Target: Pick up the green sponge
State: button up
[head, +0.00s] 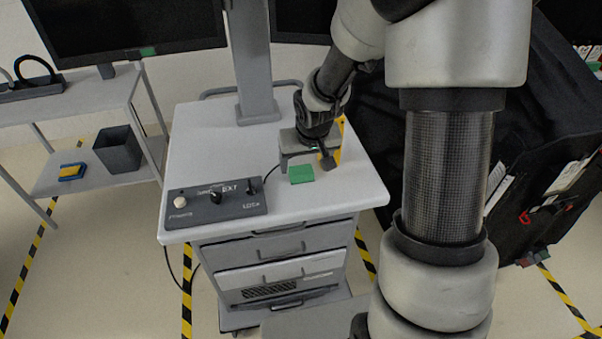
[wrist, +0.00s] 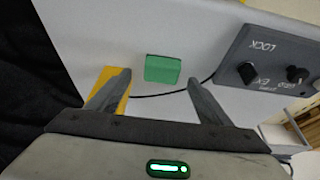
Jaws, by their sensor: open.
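The green sponge (head: 301,174) is a small block lying on the light grey top of the cart (head: 222,143), right of the control box. It also shows in the wrist view (wrist: 162,69), beyond and roughly between my fingertips. My gripper (head: 306,156) is just behind the sponge in the head view. In the wrist view my gripper (wrist: 160,78) has its two fingers spread wide with nothing between them. I cannot tell how high the fingertips are above the cart top.
A dark control box (head: 216,202) with knobs sits at the cart's front left, its cable running behind the sponge. A yellow object (wrist: 113,86) lies under my finger's side. A grey post (head: 254,62) rises at the cart's back. A black covered cart (head: 530,150) stands at right.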

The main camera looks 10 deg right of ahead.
aim_at(301, 169)
jog(key=x, duration=0.3)
jog(key=shift+w+a+f, duration=0.15)
jog(key=shift+w+f, duration=0.05)
jog(key=shift+f, duration=0.05)
jog(key=c, duration=1.2)
jog(key=shift+r, duration=0.15)
notch_tip(301, 169, up, 18)
jog(key=p, duration=0.1)
jog(key=shift+p, duration=0.3)
